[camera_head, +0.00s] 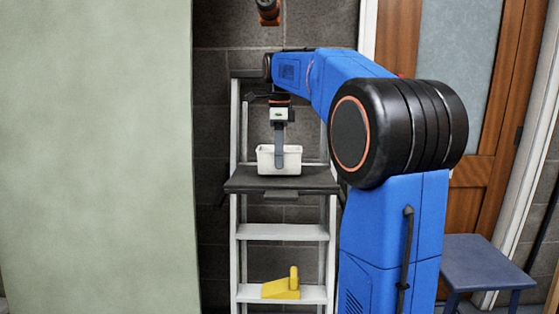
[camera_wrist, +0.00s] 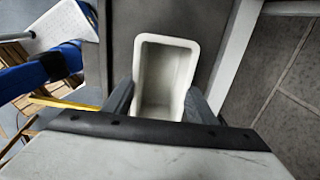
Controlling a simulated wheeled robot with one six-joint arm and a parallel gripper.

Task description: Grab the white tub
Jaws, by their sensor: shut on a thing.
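The white tub (camera_head: 290,161) sits on or just above the dark top platform (camera_head: 240,182) of the stepladder in the head view. It looks empty and open at the top. In the wrist view the tub (camera_wrist: 165,72) is upright between the two dark fingers of my gripper (camera_wrist: 160,105). In the head view my gripper (camera_head: 279,150) points down at the tub, with one finger in front of its wall. The fingers are shut on the tub. I cannot tell whether its base touches the platform.
A yellow tool (camera_head: 281,288) lies on a lower step of the white stepladder (camera_head: 282,232). A pale green panel (camera_head: 95,150) stands close on the left. A blue stool (camera_head: 488,264) and a wooden door (camera_head: 474,190) are on the right. A dark block wall is behind.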

